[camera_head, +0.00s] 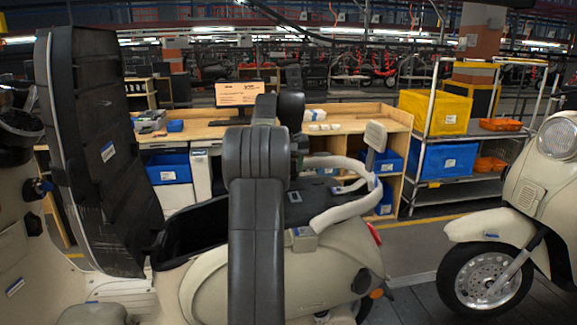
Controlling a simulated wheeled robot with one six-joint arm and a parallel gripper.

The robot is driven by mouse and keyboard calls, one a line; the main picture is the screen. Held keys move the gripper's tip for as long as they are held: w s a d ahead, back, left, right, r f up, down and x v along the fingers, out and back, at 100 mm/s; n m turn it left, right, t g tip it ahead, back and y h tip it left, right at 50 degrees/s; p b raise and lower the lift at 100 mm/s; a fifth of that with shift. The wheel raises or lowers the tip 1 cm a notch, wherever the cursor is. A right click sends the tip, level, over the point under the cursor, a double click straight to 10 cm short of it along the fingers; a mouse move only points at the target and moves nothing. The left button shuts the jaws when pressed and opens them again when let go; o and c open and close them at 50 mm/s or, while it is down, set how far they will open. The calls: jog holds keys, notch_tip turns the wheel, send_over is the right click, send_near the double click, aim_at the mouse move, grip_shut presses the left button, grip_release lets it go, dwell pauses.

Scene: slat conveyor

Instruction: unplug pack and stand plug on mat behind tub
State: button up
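A cream scooter (230,290) stands in front of me with its black seat lid (95,150) raised upright at the left. Below the lid is the open dark tub (192,232), its inside too dark to make out. I cannot make out the plug. My dark arm rises through the middle and covers part of the tub and the area behind it. My gripper does not show, hidden behind the arm.
A pale grab rail (345,212) curves around the scooter's rear. Another scooter's front wheel (487,278) stands at the right. Behind are a wooden workbench (350,122) with a monitor (238,94) and a rack with yellow (435,112) and blue (446,160) bins.

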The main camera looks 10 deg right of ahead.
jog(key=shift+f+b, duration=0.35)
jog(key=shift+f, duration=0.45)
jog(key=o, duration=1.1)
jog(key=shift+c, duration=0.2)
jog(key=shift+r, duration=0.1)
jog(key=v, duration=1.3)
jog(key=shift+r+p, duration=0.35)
jog(key=shift+p, duration=0.05)
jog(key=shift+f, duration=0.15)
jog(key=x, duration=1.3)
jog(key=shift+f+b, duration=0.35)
jog(key=shift+b, duration=0.05)
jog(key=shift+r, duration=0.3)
